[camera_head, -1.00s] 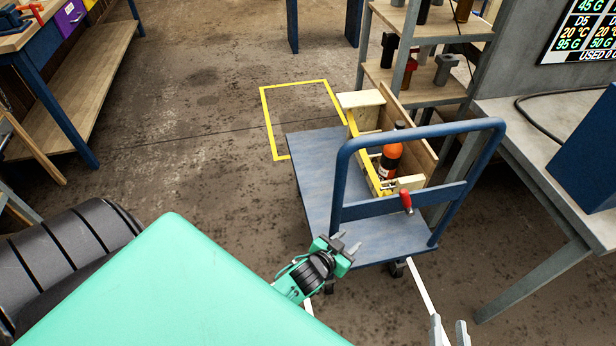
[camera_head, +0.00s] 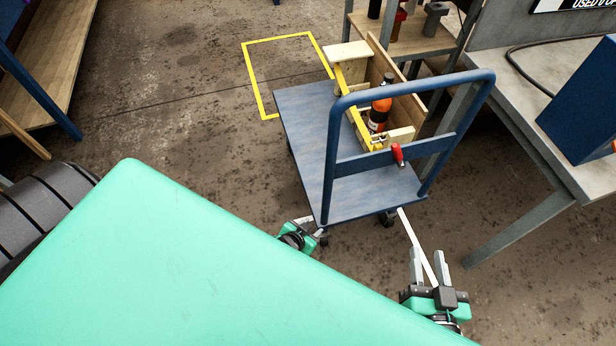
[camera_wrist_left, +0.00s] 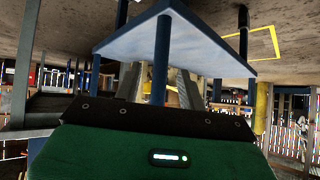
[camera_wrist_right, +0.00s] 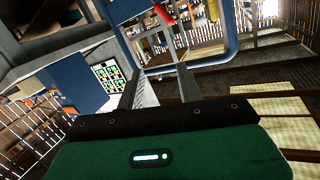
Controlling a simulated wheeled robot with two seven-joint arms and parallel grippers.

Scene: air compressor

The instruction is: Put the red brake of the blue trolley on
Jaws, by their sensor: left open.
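The blue trolley (camera_head: 345,193) stands in the middle of the head view, its upright blue handle frame at the near end. The red brake (camera_head: 397,155) is a small lever on the frame's crossbar; it also shows at the top of the right wrist view (camera_wrist_right: 163,14). My left gripper (camera_head: 316,229) is low beside the trolley's near left corner, partly hidden by my green body. In the left wrist view its open fingers (camera_wrist_left: 158,85) line up with a blue post, contact unclear.
A wooden holder (camera_head: 347,50) with an orange bottle (camera_head: 380,110) is on the trolley. A grey workbench (camera_head: 520,90) and shelves (camera_head: 425,50) are close on the right. A yellow floor outline (camera_head: 250,75) lies beyond the trolley. The floor to the left is open.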

